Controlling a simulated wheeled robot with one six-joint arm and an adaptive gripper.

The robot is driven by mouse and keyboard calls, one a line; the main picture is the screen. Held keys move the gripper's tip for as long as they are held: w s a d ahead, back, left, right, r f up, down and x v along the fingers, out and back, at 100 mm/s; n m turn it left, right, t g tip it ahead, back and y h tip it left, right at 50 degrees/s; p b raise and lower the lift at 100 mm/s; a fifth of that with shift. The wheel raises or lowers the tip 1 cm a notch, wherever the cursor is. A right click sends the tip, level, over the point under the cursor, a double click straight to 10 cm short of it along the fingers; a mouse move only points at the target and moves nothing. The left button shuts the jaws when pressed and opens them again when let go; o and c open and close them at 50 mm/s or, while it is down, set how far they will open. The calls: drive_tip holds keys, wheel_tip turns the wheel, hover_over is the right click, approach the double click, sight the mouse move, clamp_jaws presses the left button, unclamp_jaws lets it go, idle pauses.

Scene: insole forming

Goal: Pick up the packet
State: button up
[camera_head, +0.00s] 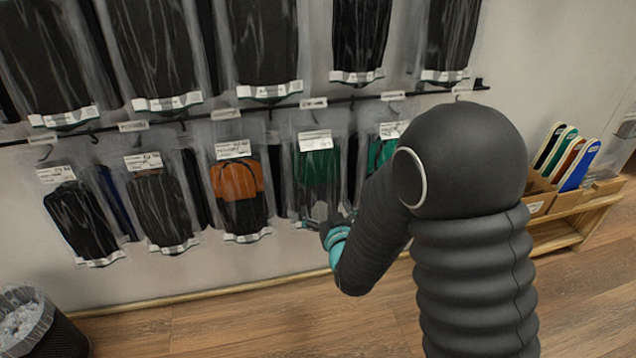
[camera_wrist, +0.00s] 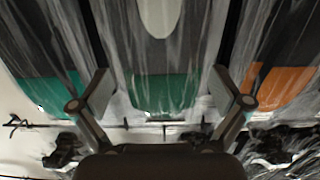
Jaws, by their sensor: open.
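Several clear packets hang in rows on the wall. A green-and-dark packet (camera_head: 320,165) with a white label hangs in the lower row, right of the middle. My gripper (camera_head: 322,226) is at its lower part, partly hidden by my arm. In the wrist view, which looks upside down, the same packet (camera_wrist: 165,92) fills the middle. My open gripper (camera_wrist: 162,98) has one finger on each side of it. Nothing is held. I cannot tell whether the fingers touch the plastic.
An orange-and-black packet (camera_head: 237,190) hangs to the left and another green packet (camera_head: 385,150) to the right, both close. A black rail (camera_head: 165,119) runs above. A wooden rack (camera_head: 560,240) with boxes of coloured insoles stands at right, a bin (camera_head: 55,338) at lower left.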

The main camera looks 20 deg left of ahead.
sight(320, 193)
drive_tip(key=shift+r+p+x, duration=0.15)
drive_tip(key=shift+p+x, duration=0.1)
drive_tip(key=shift+x, duration=1.3)
drive_tip(key=shift+r+p+x, duration=0.15)
drive_tip(key=shift+p+x, duration=0.1)
drive_tip(key=shift+x, duration=1.3)
drive_tip(key=shift+a, duration=0.1)
drive_tip(key=c, duration=1.1)
drive_tip(key=shift+o, duration=0.2)
drive_tip(key=shift+r, duration=0.15)
